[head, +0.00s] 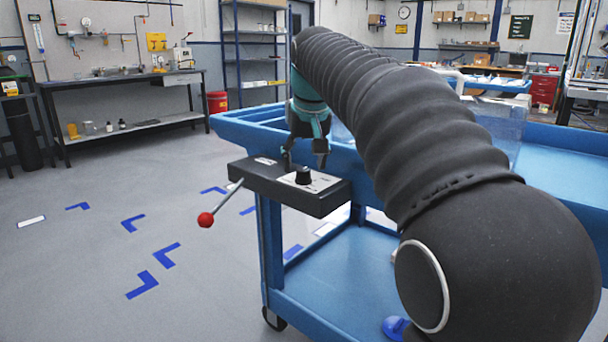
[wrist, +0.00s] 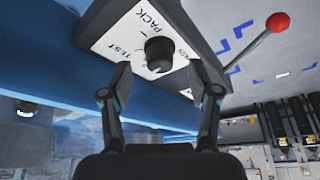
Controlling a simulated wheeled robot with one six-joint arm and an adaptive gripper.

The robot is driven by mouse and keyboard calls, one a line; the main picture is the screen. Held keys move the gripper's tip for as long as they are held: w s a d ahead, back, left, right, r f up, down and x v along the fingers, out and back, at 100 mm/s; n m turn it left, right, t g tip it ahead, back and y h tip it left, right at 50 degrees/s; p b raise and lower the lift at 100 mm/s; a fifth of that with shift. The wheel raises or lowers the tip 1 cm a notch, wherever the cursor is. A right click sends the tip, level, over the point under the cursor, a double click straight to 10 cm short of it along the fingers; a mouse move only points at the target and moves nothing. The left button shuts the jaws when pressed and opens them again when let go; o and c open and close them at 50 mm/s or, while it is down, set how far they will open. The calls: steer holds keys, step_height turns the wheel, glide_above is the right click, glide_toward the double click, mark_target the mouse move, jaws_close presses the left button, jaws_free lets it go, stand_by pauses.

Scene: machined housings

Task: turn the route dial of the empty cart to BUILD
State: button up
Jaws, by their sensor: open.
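The route dial (head: 303,176) is a black knob on a white label plate, on a dark box fixed to the end of the blue cart (head: 280,140). In the wrist view the dial (wrist: 158,52) is near the top centre. PACK and TEST can be read on its plate (wrist: 130,48); BUILD cannot be made out, and the dial's setting is unclear. My gripper (head: 305,159) is open just behind the dial in the head view. In the wrist view my gripper (wrist: 159,84) has its fingers apart, below the knob in the picture and not closed on it.
A lever with a red ball (head: 206,219) sticks out from the box, and it also shows in the wrist view (wrist: 278,22). A clear bin (head: 497,122) stands at the cart, partly behind my arm. The marked grey floor (head: 100,270) at left is open. A workbench (head: 120,82) stands behind.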

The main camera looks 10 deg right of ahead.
steer(key=shift+x, duration=1.2)
steer(key=c, duration=1.2)
steer(key=shift+o, duration=0.2)
steer(key=shift+r+n+p, duration=0.2)
steer(key=shift+n+p, duration=0.4)
steer(key=shift+n, duration=0.1)
steer(key=shift+d+f+n+y+p, duration=0.1)
steer(key=shift+f+n+y+p, duration=0.1)
steer(key=shift+n+y+p, duration=1)
steer(key=shift+n+h+b, duration=0.3)
steer(key=shift+h, duration=0.1)
steer(key=o, duration=1.2)
steer(key=shift+c, duration=0.2)
